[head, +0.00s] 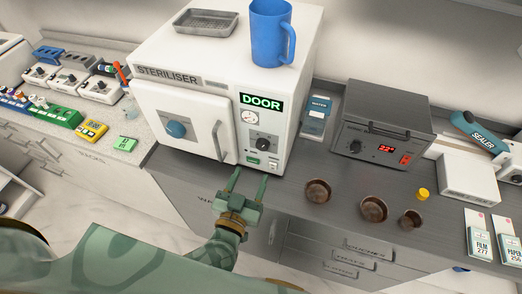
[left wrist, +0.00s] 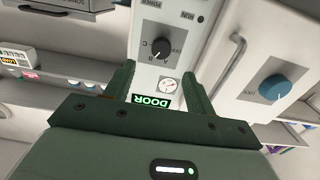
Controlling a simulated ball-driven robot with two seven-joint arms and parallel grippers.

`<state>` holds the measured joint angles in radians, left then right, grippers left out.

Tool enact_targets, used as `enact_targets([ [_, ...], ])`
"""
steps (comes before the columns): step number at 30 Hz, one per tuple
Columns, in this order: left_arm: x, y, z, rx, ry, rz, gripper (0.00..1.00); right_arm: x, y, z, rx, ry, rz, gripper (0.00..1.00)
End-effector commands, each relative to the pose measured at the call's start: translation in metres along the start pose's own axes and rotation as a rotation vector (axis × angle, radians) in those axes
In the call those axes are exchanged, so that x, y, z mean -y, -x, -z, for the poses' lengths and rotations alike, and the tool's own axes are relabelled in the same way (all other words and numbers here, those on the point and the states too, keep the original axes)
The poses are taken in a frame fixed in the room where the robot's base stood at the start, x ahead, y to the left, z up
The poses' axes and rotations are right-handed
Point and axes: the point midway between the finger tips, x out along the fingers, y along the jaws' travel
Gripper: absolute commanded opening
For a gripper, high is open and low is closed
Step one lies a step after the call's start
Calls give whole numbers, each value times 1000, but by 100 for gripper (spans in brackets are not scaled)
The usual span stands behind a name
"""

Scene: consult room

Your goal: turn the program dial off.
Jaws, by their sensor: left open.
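The white steriliser (head: 190,75) stands on the counter with its door shut and a lit green DOOR display (head: 261,103). Its black program dial (head: 262,144) sits on the right panel, below a small round gauge. In the left wrist view the dial (left wrist: 160,49) shows beyond my fingertips, with letters and OFF around it. My left gripper (head: 233,180) is open and empty, in front of and below the dial panel, apart from the dial. It also shows in the left wrist view (left wrist: 160,85), fingers either side of the panel. My right gripper is not in view.
A blue jug (head: 268,35) and a grey tray (head: 207,22) stand on the steriliser. Its door has a blue knob (head: 176,130) and a handle (head: 218,141). Right of it are a grey heater box (head: 383,125), brown bowls (head: 318,191) and a yellow cap (head: 423,194).

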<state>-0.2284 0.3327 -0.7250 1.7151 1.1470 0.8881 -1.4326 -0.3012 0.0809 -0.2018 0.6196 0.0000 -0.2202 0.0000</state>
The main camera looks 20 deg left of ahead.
Motion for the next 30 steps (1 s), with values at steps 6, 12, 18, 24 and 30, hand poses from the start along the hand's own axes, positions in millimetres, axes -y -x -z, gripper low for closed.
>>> enact_targets([
  [6,0,-54,0,-2,-2,-2,55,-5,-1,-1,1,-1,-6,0],
  [12,0,-83,-1,1,-1,-1,55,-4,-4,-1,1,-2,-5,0],
  [18,0,-92,0,1,-1,-2,55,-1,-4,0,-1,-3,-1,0],
  [24,0,-92,0,2,0,-2,55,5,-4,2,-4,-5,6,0],
  [30,0,-92,0,2,0,-2,11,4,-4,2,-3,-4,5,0],
])
